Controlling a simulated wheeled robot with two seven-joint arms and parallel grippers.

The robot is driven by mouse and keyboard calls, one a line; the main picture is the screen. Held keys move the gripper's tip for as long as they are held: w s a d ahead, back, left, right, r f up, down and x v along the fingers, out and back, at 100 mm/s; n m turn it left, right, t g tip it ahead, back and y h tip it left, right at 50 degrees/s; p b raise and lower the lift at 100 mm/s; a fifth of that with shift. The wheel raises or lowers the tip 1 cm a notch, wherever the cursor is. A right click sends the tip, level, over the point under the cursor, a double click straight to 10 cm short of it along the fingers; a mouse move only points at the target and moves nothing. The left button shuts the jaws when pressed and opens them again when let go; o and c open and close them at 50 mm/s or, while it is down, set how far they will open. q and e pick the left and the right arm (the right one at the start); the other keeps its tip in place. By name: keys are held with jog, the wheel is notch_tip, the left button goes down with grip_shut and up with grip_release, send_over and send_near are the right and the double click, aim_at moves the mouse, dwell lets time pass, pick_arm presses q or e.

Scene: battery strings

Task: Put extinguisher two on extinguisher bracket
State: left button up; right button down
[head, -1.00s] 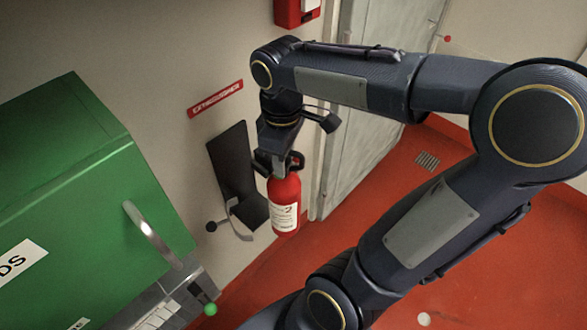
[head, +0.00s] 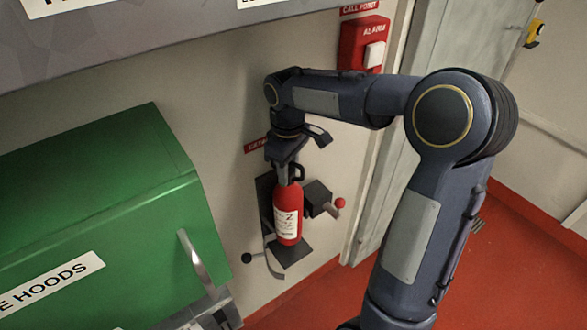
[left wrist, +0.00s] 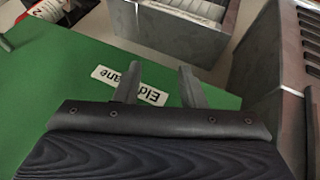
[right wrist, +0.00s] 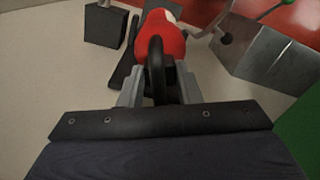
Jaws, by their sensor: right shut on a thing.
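Extinguisher two (head: 288,212) is a small red cylinder with a white label marked 2. It hangs upright from my right gripper (head: 288,172), which is shut on its top near the black handle. The right wrist view shows the red body (right wrist: 160,38) and black handle loop between the fingers (right wrist: 158,95). The extinguisher bracket (head: 293,255) is a dark wall plate with a curved grey arm at its lower left. The extinguisher appears in front of the plate; I cannot tell whether they touch. My left gripper (left wrist: 158,85) is open and empty over a green surface in the left wrist view.
A green cabinet (head: 100,200) with a hoods label and metal handle stands left of the bracket. A dark box with a red-knobbed lever (head: 322,202) is just right of the extinguisher. A red alarm call point (head: 362,42) is above, beside a grey door.

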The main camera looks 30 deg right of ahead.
aim_at(288, 187)
jog(key=shift+f, duration=2.65)
jog(key=shift+w+f, duration=0.2)
jog(key=shift+f, duration=0.25)
jog(key=c, duration=1.5)
grip_release()
jog(key=shift+s+f, duration=0.1)
jog(key=shift+f, duration=0.15)
jog(key=o, duration=0.4)
jog(key=shift+r, duration=0.1)
jog(key=shift+o, duration=0.2)
